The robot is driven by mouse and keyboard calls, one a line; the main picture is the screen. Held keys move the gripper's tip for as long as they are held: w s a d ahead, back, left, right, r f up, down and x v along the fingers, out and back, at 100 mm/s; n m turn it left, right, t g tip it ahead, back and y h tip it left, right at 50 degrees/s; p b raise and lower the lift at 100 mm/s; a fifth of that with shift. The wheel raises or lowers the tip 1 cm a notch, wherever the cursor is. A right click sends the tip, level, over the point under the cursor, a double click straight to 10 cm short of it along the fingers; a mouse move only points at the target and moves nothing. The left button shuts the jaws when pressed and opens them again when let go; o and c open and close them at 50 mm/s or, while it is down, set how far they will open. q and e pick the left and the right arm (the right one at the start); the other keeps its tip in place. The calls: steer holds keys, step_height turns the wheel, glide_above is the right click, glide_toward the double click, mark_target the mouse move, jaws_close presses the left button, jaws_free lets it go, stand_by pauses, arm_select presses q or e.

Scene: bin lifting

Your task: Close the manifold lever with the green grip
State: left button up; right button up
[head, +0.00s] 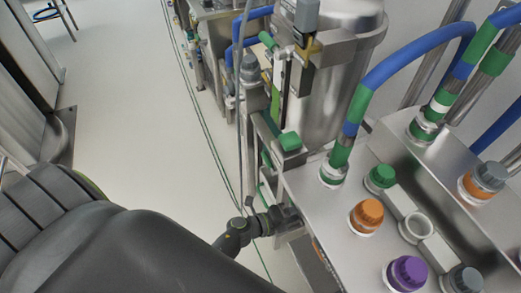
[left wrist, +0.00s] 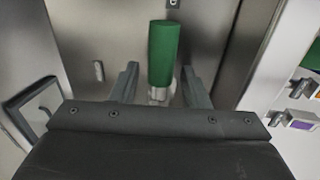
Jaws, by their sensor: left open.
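The green grip (left wrist: 163,48) is an upright green cylinder in the middle of the left wrist view, with a pale metal fitting (left wrist: 158,94) at its lower end. My left gripper (left wrist: 160,70) is open, with one finger on each side of the grip and a visible gap to both. I cannot tell how deep the grip sits between the fingers. In the head view my left gripper (head: 287,216) is at the left end of the steel manifold box (head: 310,190), partly hidden. I cannot clearly pick out the lever there. My right gripper is out of view.
A blue hose (head: 410,62) with green bands rises from the box. Coloured caps, such as an orange one (head: 367,214) and a purple one (head: 408,271), stand on top. A steel vessel (head: 335,75) stands behind. The pale floor (head: 150,120) to the left is clear.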

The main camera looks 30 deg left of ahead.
arm_select(q)
steer(key=b+v, duration=0.2)
steer(key=v, duration=1.5)
